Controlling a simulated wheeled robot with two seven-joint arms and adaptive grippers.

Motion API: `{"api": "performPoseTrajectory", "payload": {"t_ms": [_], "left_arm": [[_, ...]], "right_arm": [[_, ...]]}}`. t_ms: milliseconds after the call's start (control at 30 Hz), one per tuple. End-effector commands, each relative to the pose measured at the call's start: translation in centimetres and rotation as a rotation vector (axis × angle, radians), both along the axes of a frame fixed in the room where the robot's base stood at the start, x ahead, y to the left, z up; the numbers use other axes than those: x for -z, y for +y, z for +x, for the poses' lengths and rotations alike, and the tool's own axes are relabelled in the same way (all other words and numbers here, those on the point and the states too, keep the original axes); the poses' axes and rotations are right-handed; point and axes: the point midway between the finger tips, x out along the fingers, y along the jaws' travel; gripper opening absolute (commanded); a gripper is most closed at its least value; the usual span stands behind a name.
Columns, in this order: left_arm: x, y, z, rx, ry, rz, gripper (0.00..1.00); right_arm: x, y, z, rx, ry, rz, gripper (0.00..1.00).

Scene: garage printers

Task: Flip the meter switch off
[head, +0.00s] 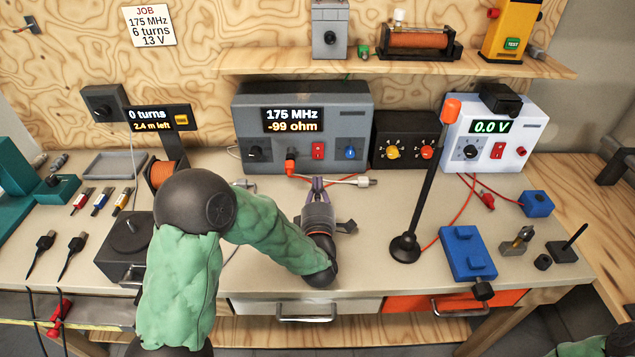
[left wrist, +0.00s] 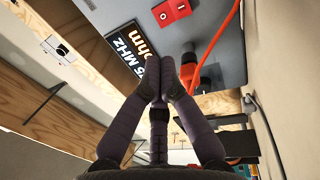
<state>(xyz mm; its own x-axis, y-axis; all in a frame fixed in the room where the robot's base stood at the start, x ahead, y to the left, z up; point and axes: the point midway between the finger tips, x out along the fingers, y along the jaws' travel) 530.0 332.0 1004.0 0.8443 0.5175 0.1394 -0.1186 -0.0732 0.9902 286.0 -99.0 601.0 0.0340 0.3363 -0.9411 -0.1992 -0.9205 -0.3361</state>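A grey meter box (head: 350,104) stands at the back of the bench, with a lit display reading "175 MHz, -99 ohm". Its red switch (head: 318,151) is low on the front face, left of a blue knob. My left gripper (head: 317,184) is just in front of and below that switch, apart from it, its fingers together and empty. In the left wrist view the closed fingertips (left wrist: 160,62) overlap the meter's display, and the red switch (left wrist: 171,11) is beyond them near the top. I cannot tell which way the switch is set.
A white box (head: 492,135) showing "0.0 V" has its own red switch. A black lamp-like stand (head: 404,248) with an orange tip rises to the right. An orange plug (head: 291,163) and cable sit beside the grey box's switch.

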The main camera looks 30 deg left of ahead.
Motion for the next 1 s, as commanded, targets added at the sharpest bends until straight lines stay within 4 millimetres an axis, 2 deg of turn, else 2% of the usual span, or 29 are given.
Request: {"api": "performPoseTrajectory", "payload": {"t_ms": [300, 500, 700, 1000], "left_arm": [[-0.7, 3.2, 5.1, -0.003, -0.003, 0.000, 0.00], [-1.1, 4.8, 7.8, -0.001, -0.001, 0.000, 0.00], [-1.4, 5.7, 9.4, 0.000, -0.001, 0.000, 0.00], [-1.6, 6.0, 9.8, 0.000, -0.001, -0.001, 0.00]], "right_arm": [[1.3, 0.0, 0.0, 0.000, 0.000, 0.000, 0.74], [2.0, 0.0, 0.0, 0.000, 0.000, 0.000, 0.74], [2.4, 0.0, 0.0, 0.000, 0.000, 0.000, 0.74], [2.4, 0.0, 0.0, 0.000, 0.000, 0.000, 0.74]]}}
